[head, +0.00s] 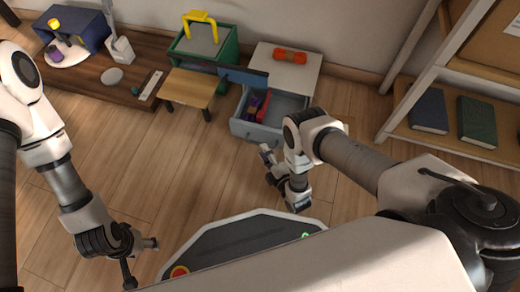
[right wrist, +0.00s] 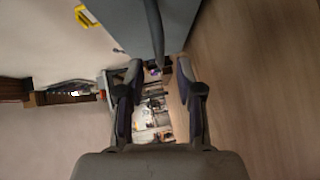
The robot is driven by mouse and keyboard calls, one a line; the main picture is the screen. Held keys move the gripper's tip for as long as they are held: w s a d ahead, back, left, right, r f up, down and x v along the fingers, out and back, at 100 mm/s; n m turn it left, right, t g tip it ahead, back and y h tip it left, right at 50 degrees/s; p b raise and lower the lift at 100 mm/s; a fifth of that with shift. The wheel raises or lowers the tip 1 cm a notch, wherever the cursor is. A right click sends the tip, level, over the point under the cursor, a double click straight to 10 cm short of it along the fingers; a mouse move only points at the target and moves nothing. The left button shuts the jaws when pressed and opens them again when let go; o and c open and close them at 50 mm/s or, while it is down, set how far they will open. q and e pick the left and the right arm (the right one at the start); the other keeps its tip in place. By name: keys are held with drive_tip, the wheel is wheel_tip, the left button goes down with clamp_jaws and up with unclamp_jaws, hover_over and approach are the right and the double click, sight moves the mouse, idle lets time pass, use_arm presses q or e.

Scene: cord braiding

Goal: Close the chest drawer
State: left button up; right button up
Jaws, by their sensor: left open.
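The chest (head: 287,68) stands by the back wall with a white top and a grey-blue drawer (head: 256,133) pulled out toward me. Red and purple items lie inside the drawer. My right gripper (head: 266,151) is just in front of the drawer's front panel; I cannot tell whether it touches. In the right wrist view its fingers (right wrist: 158,70) are spread with nothing held between them, and a grey-blue panel edge lies just beyond the tips. My left gripper (head: 142,262) is open and empty over the floor at the lower left, far from the chest.
An orange roll (head: 290,56) lies on the chest top. A small wooden table (head: 188,88) and a green box with a yellow handle (head: 204,40) stand left of the chest. A shelf with books (head: 428,110) stands at right.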

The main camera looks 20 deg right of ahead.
drive_tip(key=b+x, duration=0.1)
drive_tip(key=x, duration=0.2)
drive_tip(key=shift+f, duration=0.2)
drive_tip(key=shift+w+r, duration=0.1)
drive_tip(key=shift+w, duration=0.25)
clamp_jaws()
